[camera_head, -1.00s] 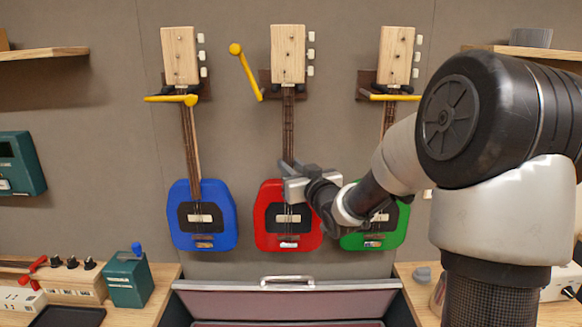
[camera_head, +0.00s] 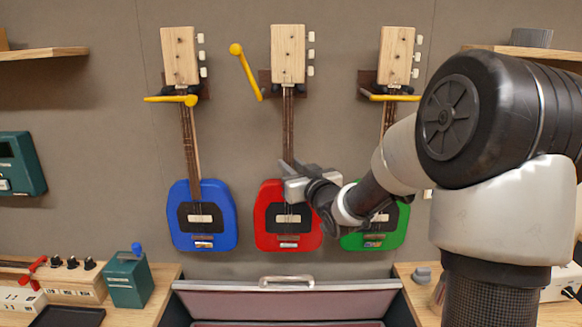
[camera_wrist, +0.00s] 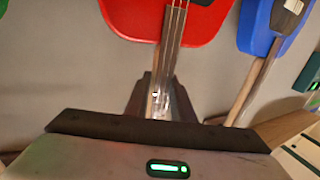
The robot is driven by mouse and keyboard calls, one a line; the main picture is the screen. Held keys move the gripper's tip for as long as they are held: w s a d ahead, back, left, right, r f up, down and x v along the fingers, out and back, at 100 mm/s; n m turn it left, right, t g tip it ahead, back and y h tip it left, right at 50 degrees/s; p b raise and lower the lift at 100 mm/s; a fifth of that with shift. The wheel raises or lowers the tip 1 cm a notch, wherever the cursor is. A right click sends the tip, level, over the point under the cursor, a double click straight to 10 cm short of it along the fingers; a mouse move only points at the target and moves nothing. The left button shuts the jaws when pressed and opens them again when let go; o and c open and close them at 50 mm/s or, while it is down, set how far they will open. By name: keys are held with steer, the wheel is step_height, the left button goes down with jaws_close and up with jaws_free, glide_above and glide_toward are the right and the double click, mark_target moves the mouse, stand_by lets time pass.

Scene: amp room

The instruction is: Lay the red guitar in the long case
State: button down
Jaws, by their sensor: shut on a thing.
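The red guitar (camera_head: 266,228) hangs upright on the wall between the blue guitar and the green guitar. Its wooden headstock (camera_head: 288,52) is at the top, in its wall hanger. The yellow bar (camera_head: 246,72) at this hanger is swung up and to the left. My gripper (camera_head: 287,170) is shut on the guitar's neck, just above the body. In the wrist view the neck (camera_wrist: 174,50) runs down between the fingers (camera_wrist: 160,100), with the red body (camera_wrist: 140,18) beyond. The long case (camera_head: 230,300) stands open below, its lid raised with a handle on top; its inside is mostly out of view.
The blue guitar (camera_head: 226,215) and green guitar (camera_head: 395,232) hang close on either side, with yellow bars across their necks. Benches stand left and right of the case. The left bench holds a teal box (camera_head: 128,282). Shelves (camera_head: 40,54) jut out above.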

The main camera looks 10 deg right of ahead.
mark_target(290, 153)
steer(key=shift+r+p, duration=0.85)
steer(key=shift+r, duration=0.95)
